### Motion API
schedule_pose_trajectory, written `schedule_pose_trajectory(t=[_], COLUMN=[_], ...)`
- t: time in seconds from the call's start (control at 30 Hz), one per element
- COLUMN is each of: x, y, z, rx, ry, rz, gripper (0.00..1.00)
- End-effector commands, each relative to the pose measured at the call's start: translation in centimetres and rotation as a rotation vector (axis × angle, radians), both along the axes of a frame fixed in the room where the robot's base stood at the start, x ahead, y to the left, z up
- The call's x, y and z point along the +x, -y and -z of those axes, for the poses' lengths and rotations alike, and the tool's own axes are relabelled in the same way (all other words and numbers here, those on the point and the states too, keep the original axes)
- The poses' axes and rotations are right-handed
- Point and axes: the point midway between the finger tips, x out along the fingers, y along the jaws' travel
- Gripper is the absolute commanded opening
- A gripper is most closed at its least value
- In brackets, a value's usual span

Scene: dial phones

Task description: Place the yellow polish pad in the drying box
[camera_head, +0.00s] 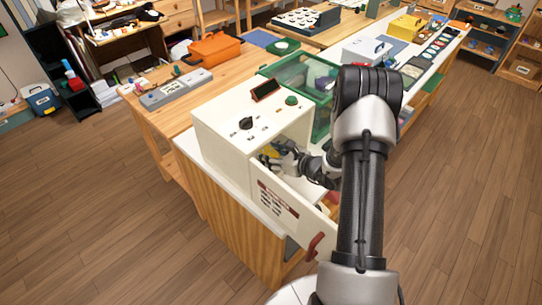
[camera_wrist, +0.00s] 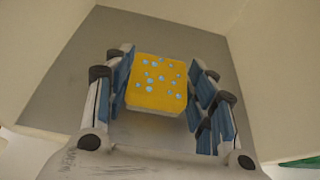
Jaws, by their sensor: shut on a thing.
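The yellow polish pad (camera_wrist: 156,84), a square block with light-blue dots on its face, sits between the blue-lined fingers of my gripper in the wrist view. My gripper (camera_head: 273,155) is shut on it. A white cabinet with a dark knob and a small display, which looks like the drying box (camera_head: 215,133), stands on the near bench. Its door (camera_head: 284,208), with a red handle, hangs open. My gripper reaches in through the open side, and pale inner walls surround the pad in the wrist view. Only a bit of yellow shows in the head view.
A green-framed clear box (camera_head: 304,75) stands right behind the white cabinet. The open door is close beside my arm. An orange case (camera_head: 212,49) and a grey tray (camera_head: 176,90) lie on the left bench. The wooden floor in front is clear.

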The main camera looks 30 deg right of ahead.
Motion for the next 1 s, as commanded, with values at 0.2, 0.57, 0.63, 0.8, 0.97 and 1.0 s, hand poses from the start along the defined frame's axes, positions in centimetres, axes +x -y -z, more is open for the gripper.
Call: schedule_pose_trajectory(t=[0.2, 0.57, 0.63, 0.8, 0.97, 1.0], x=[0.0, -0.01, -0.01, -0.01, -0.01, -0.25], y=[0.03, 0.03, 0.03, 0.03, 0.02, 0.19], z=[0.09, 0.13, 0.13, 0.13, -0.3, -0.48], rx=[-0.001, -0.001, -0.001, -0.001, -0.001, -0.001], ry=[0.001, 0.0, 0.0, 0.0, 0.0, 0.0], rz=[0.001, 0.0, 0.0, 0.0, 0.0, 0.002], gripper=[0.23, 0.71, 0.71, 0.71, 0.71, 0.71])
